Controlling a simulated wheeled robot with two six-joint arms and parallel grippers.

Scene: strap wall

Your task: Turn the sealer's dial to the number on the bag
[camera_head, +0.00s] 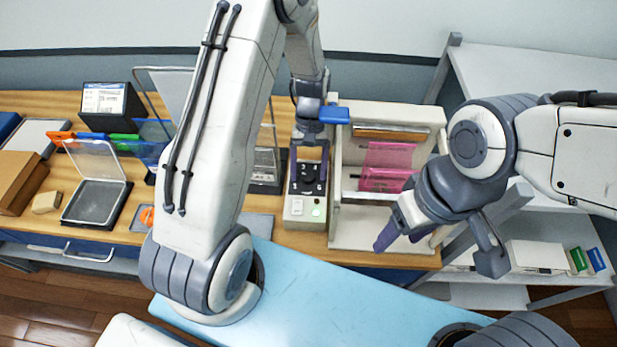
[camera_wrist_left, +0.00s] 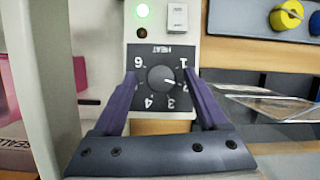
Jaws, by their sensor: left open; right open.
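The sealer (camera_head: 385,225) is a cream machine on the wooden bench, with a pink bag (camera_head: 388,155) in it; I cannot read a number on the bag. Its dial (camera_wrist_left: 167,80) is a round dark knob on a black numbered plate marked HEAT, seen upside down in the left wrist view. The knob's white mark points right, towards the 2. My left gripper (camera_head: 309,168) is open above the panel, its purple fingers on either side of the dial, apart from the knob; the 5 is hidden. My right gripper (camera_head: 410,236) is open and empty in front of the sealer.
A green light (camera_wrist_left: 142,10) and a white switch (camera_wrist_left: 177,16) sit beside the dial plate. A black open-lidded tray (camera_head: 97,202) and brown boxes (camera_head: 18,180) stand on the bench at left. A white shelf unit (camera_head: 530,80) is at right.

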